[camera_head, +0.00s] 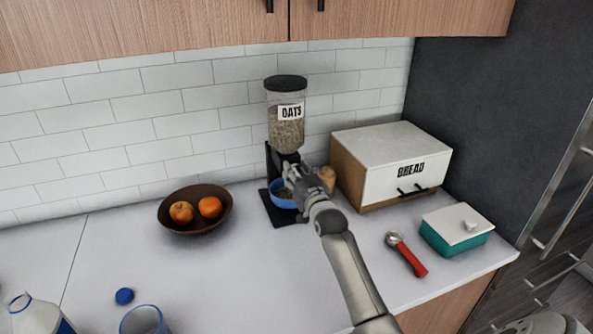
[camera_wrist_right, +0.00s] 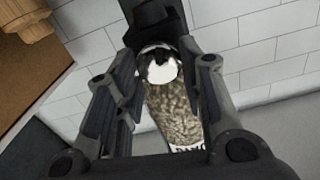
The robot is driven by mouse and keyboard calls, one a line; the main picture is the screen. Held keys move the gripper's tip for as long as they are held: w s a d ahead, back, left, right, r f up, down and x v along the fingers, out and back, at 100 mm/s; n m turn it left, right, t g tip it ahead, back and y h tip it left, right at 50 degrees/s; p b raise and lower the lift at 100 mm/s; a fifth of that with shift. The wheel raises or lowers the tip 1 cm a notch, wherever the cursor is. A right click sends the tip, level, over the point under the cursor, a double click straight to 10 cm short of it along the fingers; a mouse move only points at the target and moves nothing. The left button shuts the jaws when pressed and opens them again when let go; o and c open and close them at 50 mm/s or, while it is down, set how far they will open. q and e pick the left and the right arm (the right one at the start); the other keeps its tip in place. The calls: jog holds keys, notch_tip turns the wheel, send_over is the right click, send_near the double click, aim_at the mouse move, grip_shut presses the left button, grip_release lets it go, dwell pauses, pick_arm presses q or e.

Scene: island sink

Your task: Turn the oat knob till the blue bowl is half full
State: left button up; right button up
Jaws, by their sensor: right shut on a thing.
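The oat dispenser (camera_head: 288,128), a clear jar of oats with a black lid and stand, stands against the tiled wall. Its jar also shows in the right wrist view (camera_wrist_right: 175,112). The blue bowl (camera_head: 279,201) sits on the dispenser's black base, partly hidden by my right gripper (camera_head: 291,173); how full it is I cannot tell. In the wrist view my right gripper (camera_wrist_right: 160,65) is shut on the knob (camera_wrist_right: 157,70), a pale disc with a dark grip on the dispenser's front. My left gripper is out of view.
A bread box (camera_head: 392,160), a teal butter dish (camera_head: 455,238) and a red-handled tool (camera_head: 408,257) lie right. A glass (camera_head: 144,320), blue cap (camera_head: 124,296) and bottle (camera_head: 35,314) are front left.

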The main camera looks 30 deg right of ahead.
jog(key=m+p, duration=0.1)
jog(key=m, duration=0.2)
jog(key=shift+m, duration=0.4)
jog(key=shift+d+m+p, duration=0.15)
jog(key=shift+m+p, duration=0.4)
jog(key=shift+m, duration=1.45)
jog(key=o, duration=1)
jog(key=shift+f, duration=0.1)
jog(key=shift+o, duration=0.2)
jog(key=v, duration=1.2)
